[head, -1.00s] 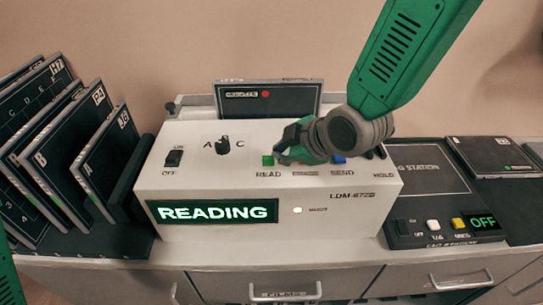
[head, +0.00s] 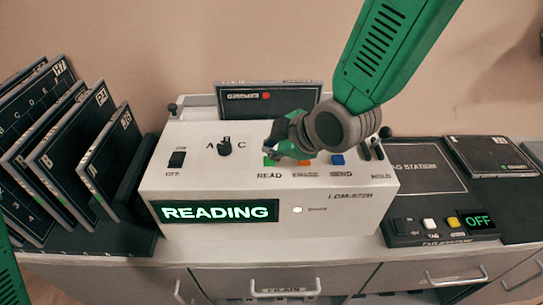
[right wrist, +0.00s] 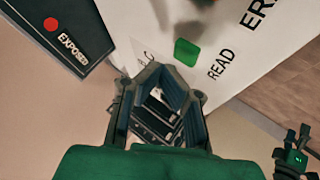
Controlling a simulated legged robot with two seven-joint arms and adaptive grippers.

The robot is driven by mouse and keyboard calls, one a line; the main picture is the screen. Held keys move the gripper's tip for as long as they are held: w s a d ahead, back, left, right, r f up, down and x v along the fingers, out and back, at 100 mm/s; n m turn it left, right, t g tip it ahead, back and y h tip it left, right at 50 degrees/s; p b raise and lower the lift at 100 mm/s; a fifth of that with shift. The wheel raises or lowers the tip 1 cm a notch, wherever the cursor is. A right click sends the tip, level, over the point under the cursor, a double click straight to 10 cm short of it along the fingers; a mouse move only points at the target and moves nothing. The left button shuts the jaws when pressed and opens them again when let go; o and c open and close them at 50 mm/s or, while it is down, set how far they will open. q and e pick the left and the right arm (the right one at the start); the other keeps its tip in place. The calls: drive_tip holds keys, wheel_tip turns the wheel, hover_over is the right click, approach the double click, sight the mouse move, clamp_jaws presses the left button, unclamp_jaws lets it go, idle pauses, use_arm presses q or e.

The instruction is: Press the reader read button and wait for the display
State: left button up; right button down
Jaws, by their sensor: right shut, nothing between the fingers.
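The white reader (head: 350,205) stands on the counter, and its display (head: 215,211) shows READING in lit letters. Its green read button (head: 268,162) is partly covered by my right gripper (head: 278,150) in the head view. In the right wrist view the green button (right wrist: 187,52) shows whole, just beyond the shut, empty fingers (right wrist: 165,92), with a gap between them in the picture. My left arm shows only as a green strip at the left edge of the head view; its gripper cannot be made out.
An orange erase button (head: 304,162) and a blue send button (head: 337,159) sit right of the read button. Dark plates (head: 75,150) stand in a rack at the left. A tag station (head: 430,190) with its display reading OFF is at the right.

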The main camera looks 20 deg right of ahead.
sight(267, 161)
drive_tip(key=r+p, duration=0.1)
drive_tip(key=r, duration=0.1)
drive_tip(key=a+r+p, duration=0.1)
drive_tip(key=r+p, duration=0.1)
drive_tip(key=shift+a, duration=0.1)
drive_tip(key=shift+r+p, duration=0.4)
drive_tip(key=shift+r, duration=0.05)
drive_tip(key=shift+d+f, duration=0.15)
drive_tip(key=shift+d, duration=0.3)
drive_tip(key=shift+a, duration=0.35)
